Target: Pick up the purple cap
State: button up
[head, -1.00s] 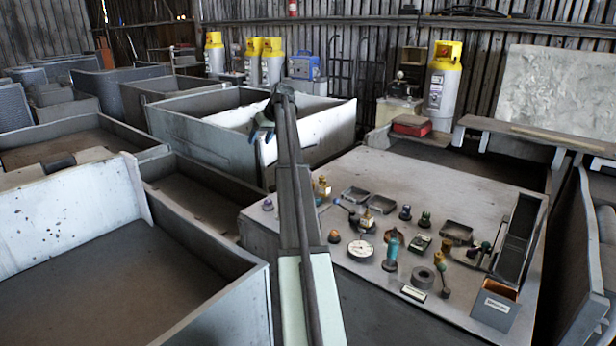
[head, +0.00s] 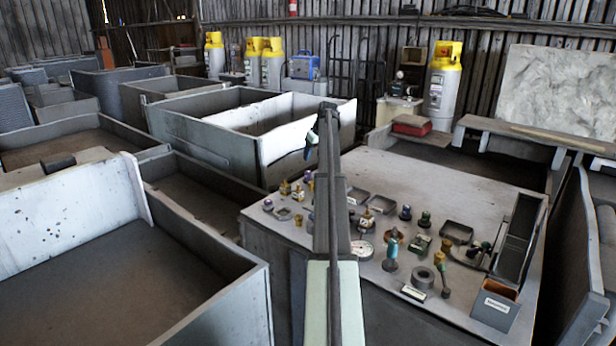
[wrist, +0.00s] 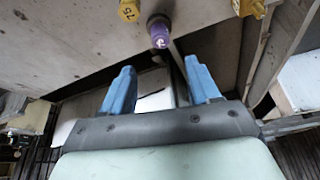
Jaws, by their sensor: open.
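A purple cap-like piece (wrist: 159,30) shows in the wrist view near the table edge, just beyond my fingertips and roughly between their lines. In the head view, a small purple piece (head: 308,176) shows beside my arm at the table's back left, and another purple-topped piece (head: 268,204) is at the left corner. I cannot tell for sure which is the purple cap. My gripper (wrist: 160,76) is open, its two blue fingers apart with nothing between them. In the head view my gripper (head: 311,143) is above the table's back edge, partly hidden by my arm.
The grey table (head: 440,185) holds several small parts, a gauge (head: 362,249) and a labelled bin (head: 495,305). Large open bins (head: 190,125) stand left.

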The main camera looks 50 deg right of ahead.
aim_at(308, 172)
jog(key=x, duration=0.5)
jog(key=shift+w+f, duration=0.1)
jog(key=shift+f, duration=0.15)
jog(key=shift+x, duration=2.6)
jog(key=shift+a, duration=0.1)
jog(key=c, duration=1.1)
jog(key=shift+r, duration=0.1)
